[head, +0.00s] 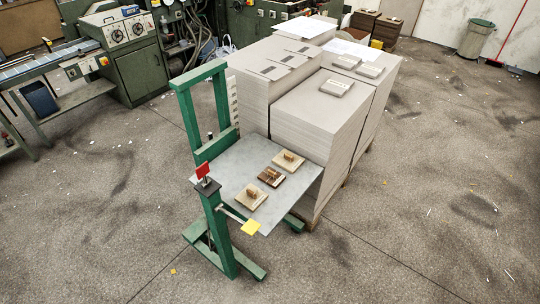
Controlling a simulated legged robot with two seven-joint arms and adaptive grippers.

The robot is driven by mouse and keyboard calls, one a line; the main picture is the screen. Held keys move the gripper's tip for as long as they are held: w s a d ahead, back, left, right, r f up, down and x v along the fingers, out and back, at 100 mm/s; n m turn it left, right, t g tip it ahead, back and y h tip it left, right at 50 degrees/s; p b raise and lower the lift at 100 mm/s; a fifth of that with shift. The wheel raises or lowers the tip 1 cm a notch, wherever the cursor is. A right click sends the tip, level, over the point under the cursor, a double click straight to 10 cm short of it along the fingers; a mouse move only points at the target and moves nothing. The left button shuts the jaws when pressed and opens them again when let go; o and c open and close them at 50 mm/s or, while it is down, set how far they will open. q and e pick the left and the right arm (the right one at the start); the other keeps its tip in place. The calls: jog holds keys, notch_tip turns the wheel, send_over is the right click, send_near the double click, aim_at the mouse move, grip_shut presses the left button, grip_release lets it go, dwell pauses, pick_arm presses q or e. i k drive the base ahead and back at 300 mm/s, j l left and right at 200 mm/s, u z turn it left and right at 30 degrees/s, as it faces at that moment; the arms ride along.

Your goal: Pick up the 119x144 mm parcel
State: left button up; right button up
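Neither of my grippers is in view. I cannot tell by size which item is the 119x144 mm parcel. Three small flat items lie apart on the grey tabletop (233,172) of a green stand: a pale one (297,162) at the back, a dark brown one (266,180) in the middle and a pale one (246,206) at the front. Each carries a small brown piece on top. Flat grey packets lie on the board stacks behind: one (337,88) on the nearer stack, and two, a left one (346,62) and a right one (370,70), farther back.
Tall grey board stacks (310,125) stand close against the tabletop's far side. The green stand's post (187,118) rises at its left, and a red tag (202,170) stands at its front left corner. Machines line the back left.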

aim_at(289, 161)
jog(key=i+l+u, duration=0.1)
jog(key=l, duration=0.25)
jog(key=i+l+u, duration=0.1)
jog(key=l, duration=0.25)
jog(key=i+l, duration=0.25)
jog(key=l, duration=0.15)
jog(key=i+l+u, duration=0.15)
jog(key=l, duration=0.25)
jog(key=i+l+u, duration=0.1)
jog(key=l, duration=0.25)
jog(key=i+l+u, duration=0.1)
jog(key=l, duration=0.3)
